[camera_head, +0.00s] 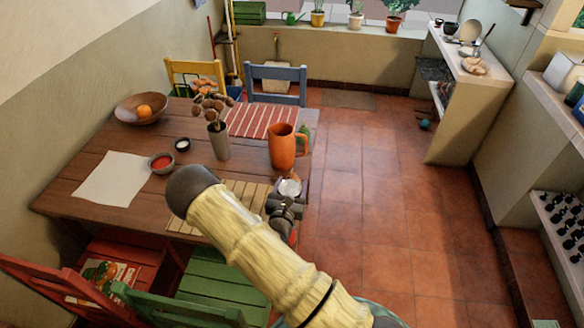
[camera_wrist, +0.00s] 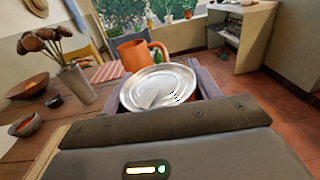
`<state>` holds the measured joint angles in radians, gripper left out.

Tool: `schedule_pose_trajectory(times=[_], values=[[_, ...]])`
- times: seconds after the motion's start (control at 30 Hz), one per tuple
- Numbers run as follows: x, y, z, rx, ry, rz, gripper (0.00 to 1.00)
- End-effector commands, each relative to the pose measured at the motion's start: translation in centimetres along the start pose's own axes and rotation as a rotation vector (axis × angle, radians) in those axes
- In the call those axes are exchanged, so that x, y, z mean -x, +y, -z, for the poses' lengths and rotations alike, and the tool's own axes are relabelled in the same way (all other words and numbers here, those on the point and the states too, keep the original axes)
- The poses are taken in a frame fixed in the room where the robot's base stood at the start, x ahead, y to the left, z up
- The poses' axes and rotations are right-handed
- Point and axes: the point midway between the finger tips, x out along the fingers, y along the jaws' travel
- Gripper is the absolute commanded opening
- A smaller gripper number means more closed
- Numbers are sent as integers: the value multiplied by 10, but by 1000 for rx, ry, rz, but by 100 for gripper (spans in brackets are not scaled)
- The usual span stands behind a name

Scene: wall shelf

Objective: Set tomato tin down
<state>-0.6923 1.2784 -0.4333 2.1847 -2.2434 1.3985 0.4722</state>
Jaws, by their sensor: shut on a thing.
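The tomato tin (camera_wrist: 158,87) fills the middle of the wrist view, its round silver lid facing the camera. My gripper (camera_wrist: 160,95) is shut on it, with a finger along its right side. In the head view the tin's pale lid (camera_head: 290,187) shows at the right edge of the wooden table (camera_head: 120,220), beside my gripper (camera_head: 287,197). My arm hides part of the table there. I cannot tell whether the tin touches the table.
An orange jug (camera_head: 282,147) stands just behind the tin. A grey vase (camera_head: 219,143) with dried flowers, a red-filled bowl (camera_head: 161,163) and a slatted mat (camera_head: 247,196) are on the table. A striped cloth (camera_head: 262,122) lies farther back. Open floor is to the right.

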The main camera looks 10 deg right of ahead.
Motion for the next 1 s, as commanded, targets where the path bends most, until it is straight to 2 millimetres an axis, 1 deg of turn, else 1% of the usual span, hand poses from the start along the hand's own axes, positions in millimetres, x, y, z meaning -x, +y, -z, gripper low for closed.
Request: schedule_pose_trajectory(times=[0.03, 0.3, 0.6, 0.73, 1.0], values=[[6, -3, -10, 13, 1, -49, 25], [32, -16, -11, 10, 1, -271, 25], [60, -37, -14, 3, -2, -424, 25], [66, -42, -10, 0, -4, -443, 25], [66, -42, -8, -3, -6, -444, 25]])
